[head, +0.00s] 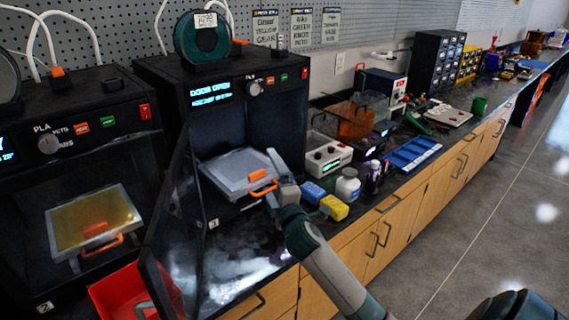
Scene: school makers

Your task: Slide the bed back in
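The middle printer (268,61) stands with its dark see-through door (172,235) swung open, and its screen appears to read "DOOR OPEN". Its bed (236,168), a light grey plate with an orange handle (263,188), sticks out at the front of the chamber. My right gripper (271,180) is at the handle, its fingers spread apart above and below it. I cannot tell whether they touch it. My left gripper is not in view.
A second printer (95,135) with a yellowish plate stands at the left. The floor (480,220) is clear.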

